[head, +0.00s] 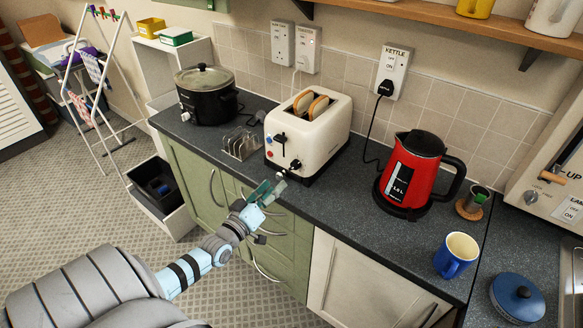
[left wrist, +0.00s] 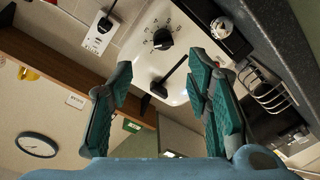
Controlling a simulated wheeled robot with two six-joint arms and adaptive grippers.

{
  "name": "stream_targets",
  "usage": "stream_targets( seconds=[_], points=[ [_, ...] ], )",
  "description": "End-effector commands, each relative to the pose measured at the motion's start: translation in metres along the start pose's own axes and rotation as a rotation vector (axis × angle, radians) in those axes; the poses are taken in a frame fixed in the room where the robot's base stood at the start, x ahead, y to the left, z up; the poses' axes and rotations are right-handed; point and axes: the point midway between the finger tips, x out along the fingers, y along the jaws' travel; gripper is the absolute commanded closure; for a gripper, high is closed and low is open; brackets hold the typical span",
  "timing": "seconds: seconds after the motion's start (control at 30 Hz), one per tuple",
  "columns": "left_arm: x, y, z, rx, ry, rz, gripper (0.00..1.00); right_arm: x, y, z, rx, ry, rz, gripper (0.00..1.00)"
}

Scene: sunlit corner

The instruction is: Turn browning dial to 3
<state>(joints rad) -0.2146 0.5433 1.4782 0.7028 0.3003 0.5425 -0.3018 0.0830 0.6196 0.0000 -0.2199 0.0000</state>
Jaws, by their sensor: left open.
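The cream toaster (head: 325,135) stands on the dark counter with two slices of bread (head: 311,104) in its slots. Its black browning dial (left wrist: 163,39) shows in the left wrist view with marks around it; I cannot read the setting. A black lever (left wrist: 160,89) sits beside the dial on the same face. My left gripper (head: 272,190) is open and empty, in front of the toaster near the counter edge. In the left wrist view its green-padded fingers (left wrist: 160,75) stand apart, with the dial beyond their tips, not touched. My right gripper is not in view.
A wire toast rack (head: 241,145) and black slow cooker (head: 206,95) stand left of the toaster. A red kettle (head: 412,170) and blue mug (head: 456,255) stand to the right. The toaster's plug cable runs to the wall socket (head: 307,49) behind. Counter in front of the kettle is clear.

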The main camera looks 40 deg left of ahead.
Motion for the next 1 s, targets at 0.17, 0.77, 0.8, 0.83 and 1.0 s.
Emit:
stream_targets(
  seconds=[0.17,0.77,0.8,0.83,1.0],
  points=[
    [0.054,-0.007,0.009,0.001,0.004,0.002,0.55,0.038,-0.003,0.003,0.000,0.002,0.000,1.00],
    [0.102,-0.003,0.003,0.004,-0.002,-0.003,0.55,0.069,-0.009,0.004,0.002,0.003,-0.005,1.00],
    [0.102,-0.003,0.004,0.004,-0.002,-0.003,0.62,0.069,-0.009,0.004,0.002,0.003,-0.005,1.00],
    [0.102,-0.003,0.004,0.004,-0.002,-0.003,0.66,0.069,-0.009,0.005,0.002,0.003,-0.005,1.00],
    [0.101,-0.003,0.004,0.004,-0.002,-0.003,0.94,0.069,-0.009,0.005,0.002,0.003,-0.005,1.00]
  ],
)
